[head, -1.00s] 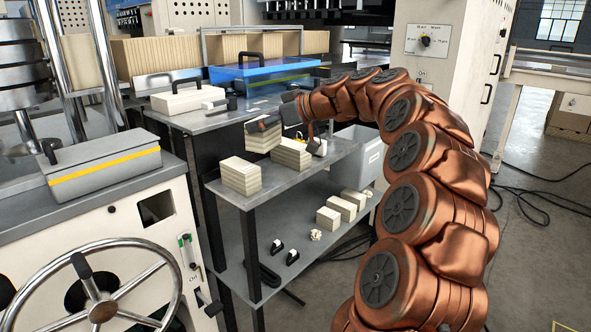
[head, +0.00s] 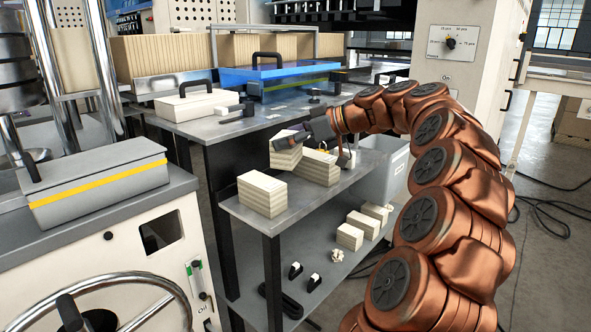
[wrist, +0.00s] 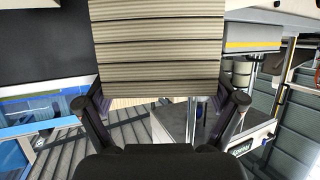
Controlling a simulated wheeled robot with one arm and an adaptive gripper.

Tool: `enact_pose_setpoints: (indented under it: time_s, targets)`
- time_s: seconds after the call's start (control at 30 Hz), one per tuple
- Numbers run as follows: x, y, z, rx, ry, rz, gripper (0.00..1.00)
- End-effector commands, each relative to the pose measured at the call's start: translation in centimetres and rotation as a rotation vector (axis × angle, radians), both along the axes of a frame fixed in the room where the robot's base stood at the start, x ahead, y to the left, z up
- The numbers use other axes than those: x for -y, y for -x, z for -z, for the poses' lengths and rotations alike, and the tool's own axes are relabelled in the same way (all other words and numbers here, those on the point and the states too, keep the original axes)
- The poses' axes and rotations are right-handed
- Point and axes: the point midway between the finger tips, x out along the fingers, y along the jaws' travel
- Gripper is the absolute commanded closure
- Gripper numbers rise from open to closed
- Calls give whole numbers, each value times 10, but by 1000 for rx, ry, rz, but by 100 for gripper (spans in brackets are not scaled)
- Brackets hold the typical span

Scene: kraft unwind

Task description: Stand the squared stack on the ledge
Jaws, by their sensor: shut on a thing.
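A squared stack of cream sheets (head: 287,158) is held in my gripper (head: 303,136). It sits above or against the back of the grey upper shelf (head: 285,222); I cannot tell whether it touches the shelf. In the wrist view the stack's layered side (wrist: 155,50) fills the top middle, and the fingers (wrist: 160,100) are at its two sides. Two similar stacks stand on the shelf: one at the front left (head: 262,194) and one just right of the held stack (head: 321,168). Which surface is the ledge is not clear.
A higher grey table (head: 225,128) behind carries a white box (head: 190,105) and a blue-lidded tray (head: 275,75). The lower shelf (head: 300,255) holds several small stacks and a crumpled piece. A grey bin (head: 385,165) stands right. A yellow-striped box (head: 95,185) is left.

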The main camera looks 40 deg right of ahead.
Motion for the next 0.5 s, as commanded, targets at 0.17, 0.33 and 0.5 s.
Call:
enact_pose_setpoints:
  time_s: [0.17,0.33,0.5]
  targets:
    - [4,3,26,-2,-3,8,51]
    - [6,2,35,1,-1,12,51]
    - [5,3,57,-3,-4,9,51]
